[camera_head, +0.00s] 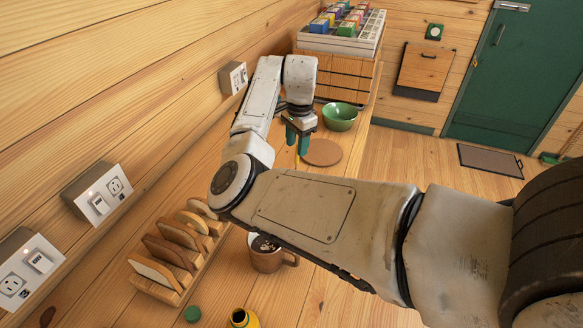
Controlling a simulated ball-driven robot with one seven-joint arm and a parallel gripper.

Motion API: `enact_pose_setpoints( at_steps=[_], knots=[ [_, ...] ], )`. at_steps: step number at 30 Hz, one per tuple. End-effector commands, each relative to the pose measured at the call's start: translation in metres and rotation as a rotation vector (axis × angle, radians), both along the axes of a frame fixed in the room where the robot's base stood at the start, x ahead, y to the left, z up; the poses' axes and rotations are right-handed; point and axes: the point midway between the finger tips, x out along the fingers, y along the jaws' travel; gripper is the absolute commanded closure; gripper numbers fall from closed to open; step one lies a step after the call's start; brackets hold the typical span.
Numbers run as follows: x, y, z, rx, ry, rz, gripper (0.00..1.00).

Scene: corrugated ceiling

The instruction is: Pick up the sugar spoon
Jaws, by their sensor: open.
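My gripper (297,146) points down over the far part of the wooden counter, with its teal fingers apart. A thin yellow-orange strip (297,160) shows just below the fingertips; it may be the sugar spoon, but it is too small and too covered to tell. I cannot tell whether the fingers touch it. No other spoon is clear in view, and my arm hides part of the counter.
A round brown board (322,153) and a green bowl (339,117) are right of my gripper. Nearer are a rack of bread slices (172,262), a brown mug (268,259) and a yellow bottle (243,318). The wall with sockets (97,191) bounds the left.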

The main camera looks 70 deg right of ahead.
Motion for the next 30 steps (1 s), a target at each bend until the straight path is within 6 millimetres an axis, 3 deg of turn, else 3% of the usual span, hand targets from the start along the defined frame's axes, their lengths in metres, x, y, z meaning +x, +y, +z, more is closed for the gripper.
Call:
enact_pose_setpoints(
  at_steps=[9,17,30],
  knots=[
    [-0.001,-0.001,-0.039,0.002,0.001,0.0,0.55],
    [-0.001,-0.001,-0.044,0.001,-0.001,-0.001,0.55],
    [-0.001,-0.001,-0.043,0.001,0.0,0.0,0.95]
  ],
)
